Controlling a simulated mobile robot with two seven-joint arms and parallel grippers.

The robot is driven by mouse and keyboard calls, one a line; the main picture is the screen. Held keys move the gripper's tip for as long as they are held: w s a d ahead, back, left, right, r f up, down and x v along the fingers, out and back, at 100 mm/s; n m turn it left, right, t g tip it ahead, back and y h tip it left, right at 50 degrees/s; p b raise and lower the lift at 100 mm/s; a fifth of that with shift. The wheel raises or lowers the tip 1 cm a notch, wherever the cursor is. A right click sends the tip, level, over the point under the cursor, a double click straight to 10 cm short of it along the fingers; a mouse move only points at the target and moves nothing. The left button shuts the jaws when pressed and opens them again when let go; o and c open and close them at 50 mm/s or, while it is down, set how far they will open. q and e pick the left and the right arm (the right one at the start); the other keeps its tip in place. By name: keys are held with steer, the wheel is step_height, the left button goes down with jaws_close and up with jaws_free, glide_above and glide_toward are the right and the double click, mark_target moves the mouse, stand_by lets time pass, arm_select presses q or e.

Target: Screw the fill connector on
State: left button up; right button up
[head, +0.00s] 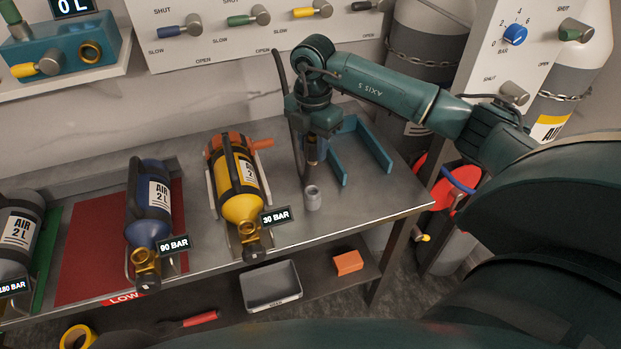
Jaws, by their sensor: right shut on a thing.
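My right gripper (312,178) points down over the right part of the bench. It is shut on a small grey cylindrical piece, which looks like the fill connector (312,198); a dark hose hangs beside the wrist. I cannot tell whether the piece touches the bench top. The yellow bottle (238,203) marked 30 BAR lies in a cradle to the left, its brass valve (249,229) facing the front, apart from the connector. A blue bottle (147,215) marked 90 BAR and a grey bottle (17,236) lie farther left. My left gripper is not in view.
A teal bracket (376,146) stands on the bench (371,207) just right of the gripper. A wall panel (228,27) with several valve knobs is behind. A grey tray (271,286) and an orange block (348,262) sit on the lower shelf. Chained cylinders stand at right.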

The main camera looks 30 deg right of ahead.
steer(key=shift+a, duration=0.1)
steer(key=s+a, duration=0.2)
steer(key=a, duration=0.7)
steer(key=s+a+p, duration=0.1)
steer(key=s+a, duration=0.1)
steer(key=a, duration=0.7)
steer(key=shift+a, duration=0.15)
stand_by(0.4)
stand_by(0.4)
steer(key=shift+f+b, duration=0.75)
steer(key=shift+f, duration=0.2)
steer(key=shift+f+b, duration=1.55)
steer(key=shift+f, duration=0.5)
stand_by(0.3)
